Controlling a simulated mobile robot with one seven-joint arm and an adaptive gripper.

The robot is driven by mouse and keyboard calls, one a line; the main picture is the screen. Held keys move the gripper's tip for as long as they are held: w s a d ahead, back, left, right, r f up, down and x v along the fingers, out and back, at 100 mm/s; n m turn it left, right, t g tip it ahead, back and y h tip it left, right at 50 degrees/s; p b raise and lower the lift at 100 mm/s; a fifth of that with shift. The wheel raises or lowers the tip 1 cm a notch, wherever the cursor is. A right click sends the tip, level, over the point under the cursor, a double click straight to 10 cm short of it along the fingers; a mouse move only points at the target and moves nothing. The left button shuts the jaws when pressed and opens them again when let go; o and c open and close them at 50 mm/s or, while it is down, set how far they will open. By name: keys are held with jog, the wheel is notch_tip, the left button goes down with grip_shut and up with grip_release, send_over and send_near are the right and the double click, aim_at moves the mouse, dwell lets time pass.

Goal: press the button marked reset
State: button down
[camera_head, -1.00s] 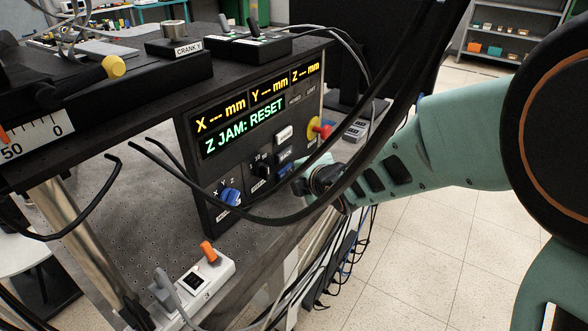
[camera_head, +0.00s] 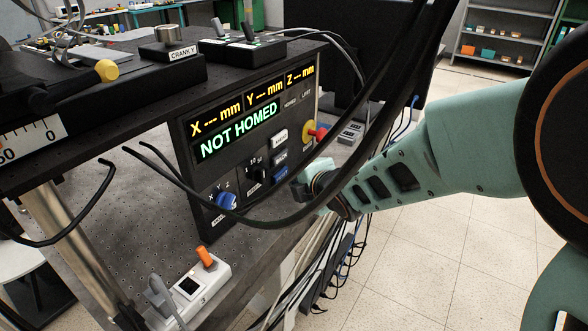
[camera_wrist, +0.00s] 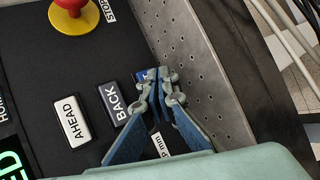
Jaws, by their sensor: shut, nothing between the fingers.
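The black control panel (camera_head: 245,150) stands on the bench, its display reading "NOT HOMED" in green below X, Y and Z lines. In the head view a white button (camera_head: 280,136), a dark button (camera_head: 281,156) and a blue button (camera_head: 280,173) form a column; the blue one's lettering is too small to read. My gripper (camera_head: 299,186) is just right of the blue button. In the wrist view my gripper (camera_wrist: 158,76) is shut and empty, beside the BACK button (camera_wrist: 114,103) and AHEAD button (camera_wrist: 72,120).
A red stop knob on a yellow base (camera_head: 314,131) sits on the panel's right. A blue selector knob (camera_head: 226,201) is at lower left. Black cables (camera_head: 330,190) hang across the front of the panel. Tiled floor (camera_head: 430,255) is open at the right.

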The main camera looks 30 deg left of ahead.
jog(key=shift+s+d+p, duration=0.2)
jog(key=shift+d+p, duration=0.35)
jog(key=shift+d, duration=2)
